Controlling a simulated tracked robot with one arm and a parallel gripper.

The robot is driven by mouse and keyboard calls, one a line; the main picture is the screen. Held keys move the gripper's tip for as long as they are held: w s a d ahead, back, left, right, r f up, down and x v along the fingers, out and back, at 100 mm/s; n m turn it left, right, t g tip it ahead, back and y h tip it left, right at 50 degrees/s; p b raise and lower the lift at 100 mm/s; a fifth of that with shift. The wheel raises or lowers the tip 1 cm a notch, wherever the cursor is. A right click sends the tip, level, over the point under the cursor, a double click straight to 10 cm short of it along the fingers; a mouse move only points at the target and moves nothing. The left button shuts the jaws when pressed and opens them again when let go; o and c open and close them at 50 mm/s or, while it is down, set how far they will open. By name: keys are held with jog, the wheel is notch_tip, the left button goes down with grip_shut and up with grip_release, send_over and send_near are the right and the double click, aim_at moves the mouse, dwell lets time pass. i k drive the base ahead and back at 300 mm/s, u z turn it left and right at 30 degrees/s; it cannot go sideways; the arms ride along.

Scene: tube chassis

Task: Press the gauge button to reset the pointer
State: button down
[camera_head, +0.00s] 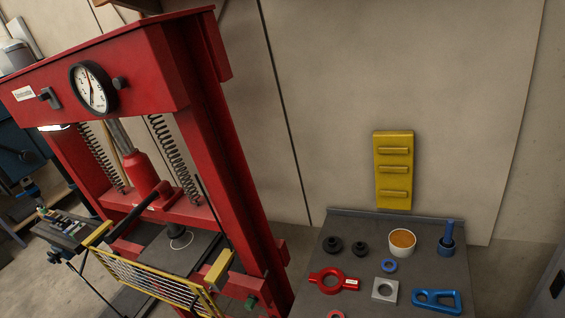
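A round white-faced gauge (93,89) with a black rim sits on the front of the red press's top beam (150,75), at the upper left. Its pointer is thin and dark and stands steeply across the dial; the exact reading is too small to tell. A dark round knob or button (121,83) sticks out just right of the gauge. A black handle-like switch (49,97) is left of it, beside a white label. I cannot tell for certain which is the gauge button. My gripper is not in view.
The red press has springs, a red cylinder (142,170) and a yellow-framed mesh guard (160,283). A dark bench (345,228) at the lower right holds rings, a cup (402,242) and blue parts. A yellow rack (394,172) stands behind. The wall area between press and rack is clear.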

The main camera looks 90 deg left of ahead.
aim_at(119, 82)
jog(key=u, duration=0.05)
jog(key=k, duration=0.25)
jog(key=u, duration=2.85)
jog(key=k, duration=1.35)
